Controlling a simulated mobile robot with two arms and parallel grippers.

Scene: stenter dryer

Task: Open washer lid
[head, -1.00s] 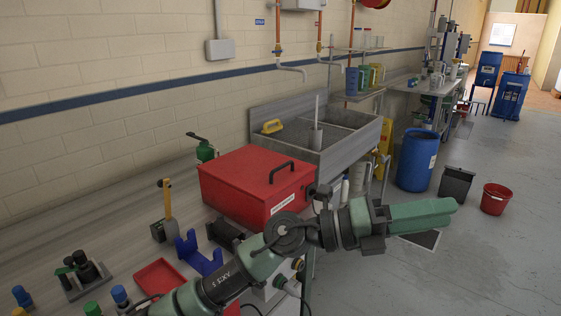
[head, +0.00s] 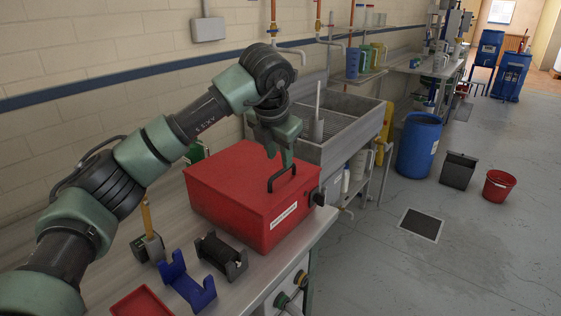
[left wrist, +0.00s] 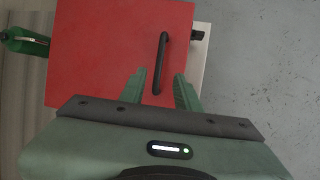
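The washer is a red box (head: 225,193) on the grey bench, with its red lid down and a black bar handle (head: 282,177) on top. The lid also shows in the left wrist view (left wrist: 100,50), with the black handle (left wrist: 161,62) running lengthwise. My left gripper (head: 287,160) points down just above the handle. In the left wrist view its two green fingers (left wrist: 164,88) are apart, with the near end of the handle between them in the picture. I cannot tell whether they touch it. My right gripper is not in view.
A grey sink (head: 345,130) stands behind the box. A blue cradle (head: 187,284), a black holder (head: 221,255) and a red tray (head: 142,303) lie on the bench in front. Floor to the right is clear near the drain grate (head: 421,224).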

